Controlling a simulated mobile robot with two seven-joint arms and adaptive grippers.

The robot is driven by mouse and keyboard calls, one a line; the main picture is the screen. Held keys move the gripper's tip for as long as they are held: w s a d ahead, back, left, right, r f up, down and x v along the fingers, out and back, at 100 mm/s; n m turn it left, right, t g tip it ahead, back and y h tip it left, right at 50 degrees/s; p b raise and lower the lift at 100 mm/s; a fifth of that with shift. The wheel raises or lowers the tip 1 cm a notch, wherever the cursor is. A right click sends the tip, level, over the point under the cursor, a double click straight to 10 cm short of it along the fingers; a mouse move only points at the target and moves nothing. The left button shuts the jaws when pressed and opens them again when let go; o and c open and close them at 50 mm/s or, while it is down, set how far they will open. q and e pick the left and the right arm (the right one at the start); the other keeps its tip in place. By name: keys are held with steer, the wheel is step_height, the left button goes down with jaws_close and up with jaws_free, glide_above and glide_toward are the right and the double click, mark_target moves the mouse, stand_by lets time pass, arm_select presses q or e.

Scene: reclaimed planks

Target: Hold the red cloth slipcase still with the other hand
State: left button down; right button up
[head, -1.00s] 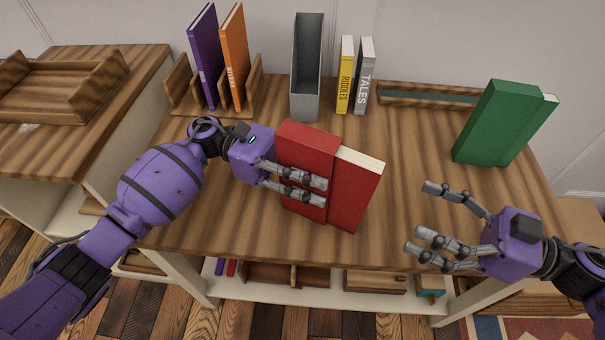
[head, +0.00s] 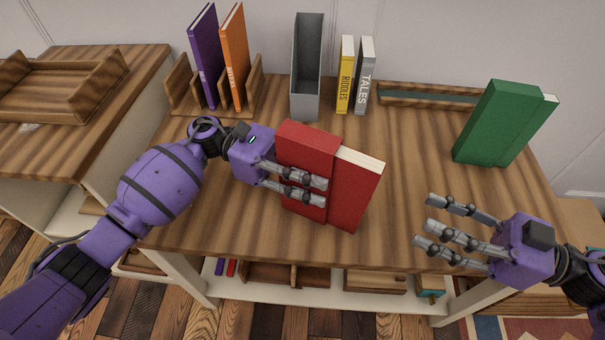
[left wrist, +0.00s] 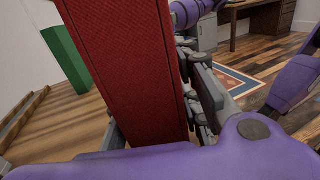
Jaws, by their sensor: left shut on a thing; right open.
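The red cloth slipcase (head: 306,146) stands on the desk near its front middle, and it fills the middle of the left wrist view (left wrist: 125,70). A red book (head: 354,190) with pale page edges sticks out of its right side. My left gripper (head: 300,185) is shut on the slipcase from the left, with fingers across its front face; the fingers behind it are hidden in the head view. My right gripper (head: 440,225) is open and empty at the desk's front right, apart from the book and slipcase.
A green slipcase with a book (head: 498,125) stands at the right. Purple (head: 205,60) and orange (head: 235,60) books lean in a wooden rack. A grey open case (head: 305,75), yellow (head: 345,75) and grey (head: 364,77) books stand at the back. The desk (head: 410,150) between the red and green cases is clear.

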mark_target(356, 185)
steer(key=x, duration=1.2)
steer(key=shift+w, duration=0.1)
jaws_close()
stand_by(0.4)
steer(key=shift+r, duration=0.3)
stand_by(0.4)
steer(key=shift+x, duration=1.2)
steer(key=shift+r, duration=0.15)
